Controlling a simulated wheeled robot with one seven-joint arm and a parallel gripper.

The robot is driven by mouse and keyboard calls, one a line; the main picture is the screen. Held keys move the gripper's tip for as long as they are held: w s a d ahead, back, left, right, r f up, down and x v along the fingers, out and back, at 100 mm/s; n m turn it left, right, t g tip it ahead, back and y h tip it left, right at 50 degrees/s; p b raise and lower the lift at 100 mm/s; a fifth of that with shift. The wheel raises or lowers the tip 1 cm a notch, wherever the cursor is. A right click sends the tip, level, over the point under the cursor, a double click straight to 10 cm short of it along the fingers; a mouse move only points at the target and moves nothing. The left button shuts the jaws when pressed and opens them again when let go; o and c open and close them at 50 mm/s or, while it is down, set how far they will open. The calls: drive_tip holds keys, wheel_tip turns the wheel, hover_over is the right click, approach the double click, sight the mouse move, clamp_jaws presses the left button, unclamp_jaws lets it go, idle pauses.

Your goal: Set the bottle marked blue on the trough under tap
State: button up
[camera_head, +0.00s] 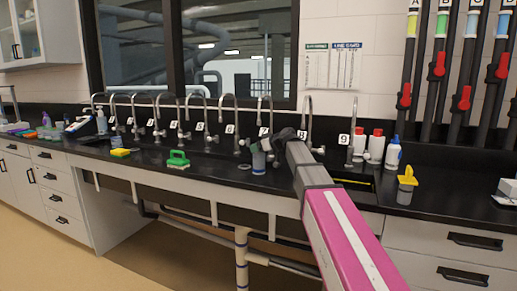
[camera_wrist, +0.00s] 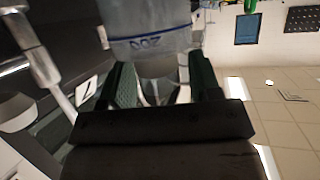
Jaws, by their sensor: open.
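A translucent grey bottle (camera_head: 259,160) with a blue band stands upright at the front of the black counter, in front of the tap labelled 7 (camera_head: 265,115). In the wrist view the bottle (camera_wrist: 148,42) appears upside down, with a blue line and blue markings. My gripper (camera_head: 268,140) is at the bottle's top. Its two dark green fingers (camera_wrist: 163,82) are open, one on each side of the narrower neck. I cannot tell whether either finger touches it. I cannot tell whether the bottle's base rests on a trough or the counter.
A row of numbered taps lines the back. A green-handled item (camera_head: 177,159), a yellow sponge (camera_head: 121,152) and a pale ring (camera_head: 244,167) lie on the counter. Red-capped bottles (camera_head: 376,146), a white blue-capped bottle (camera_head: 393,154) and a yellow-topped grey bottle (camera_head: 406,187) stand right of my arm.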

drive_tip(key=shift+r, duration=0.15)
drive_tip(key=v, duration=0.7)
drive_tip(key=shift+d, duration=0.2)
drive_tip(key=shift+s+r, duration=0.1)
idle(0.8)
